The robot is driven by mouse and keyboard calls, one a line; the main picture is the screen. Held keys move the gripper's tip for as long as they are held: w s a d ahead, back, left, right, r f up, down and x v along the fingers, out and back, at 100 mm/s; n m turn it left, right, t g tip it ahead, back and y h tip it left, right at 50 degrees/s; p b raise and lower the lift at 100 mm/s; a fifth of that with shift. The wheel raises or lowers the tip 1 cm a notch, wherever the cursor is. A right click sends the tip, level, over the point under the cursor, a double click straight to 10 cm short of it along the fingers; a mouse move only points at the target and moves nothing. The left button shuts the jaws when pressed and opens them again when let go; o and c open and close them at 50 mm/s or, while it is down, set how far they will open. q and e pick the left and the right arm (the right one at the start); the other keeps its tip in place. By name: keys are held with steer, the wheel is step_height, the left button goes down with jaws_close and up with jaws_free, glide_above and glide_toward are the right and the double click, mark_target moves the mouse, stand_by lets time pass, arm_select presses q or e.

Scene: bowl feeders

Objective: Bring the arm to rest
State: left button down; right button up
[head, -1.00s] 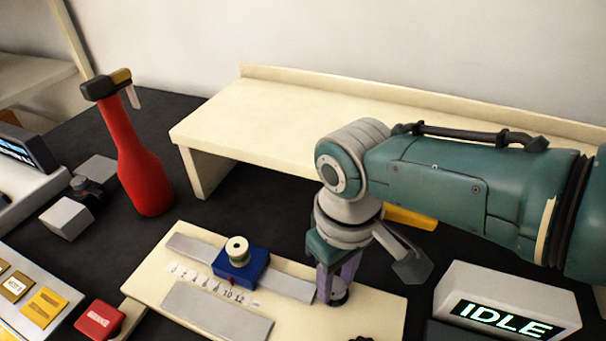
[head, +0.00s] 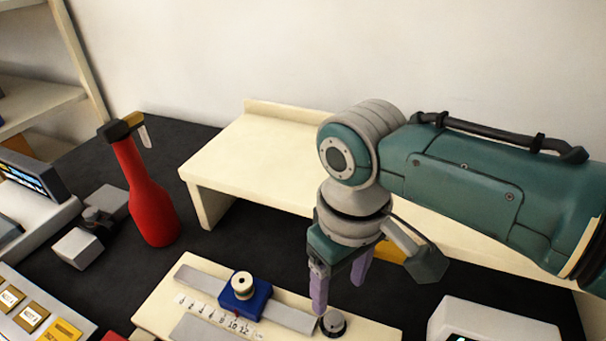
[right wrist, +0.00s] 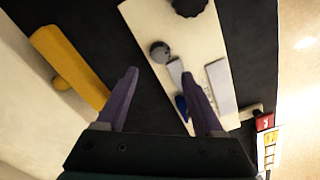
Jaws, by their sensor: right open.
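My right gripper (head: 340,288) hangs from the teal and grey arm with its purple fingers pointing down. It is apart and empty, above the back right part of a cream board. In the right wrist view the two fingers (right wrist: 165,105) are spread with nothing between them. The cream board (head: 160,300) carries a scale with numbers, a blue slider block (head: 245,297) with a cream knob, and a dark round knob (head: 333,324) close below the gripper. My left gripper is not in view.
A cream raised shelf (head: 235,150) stands behind the arm. A red spray bottle (head: 150,200) stands at left. A white box (head: 490,322) is at the lower right. A yellow object (right wrist: 70,65) lies by the shelf. Dark table between bottle and board is clear.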

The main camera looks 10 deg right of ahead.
steer(key=shift+r, duration=0.9)
steer(key=s+a+t+y, duration=0.1)
steer(key=s+a+y, duration=0.15)
steer(key=s, duration=0.55)
steer(key=s+d+r+m+t+h, duration=0.2)
steer(key=s+d+r+m, duration=0.1)
steer(key=s+d+r, duration=0.6)
step_height(320, 180, up, 37)
steer(key=d+p, duration=0.1)
steer(key=p, duration=3.7)
steer(key=shift+t+p, duration=0.3)
steer(key=shift+p, duration=0.05)
steer(key=shift+d+f, duration=0.1)
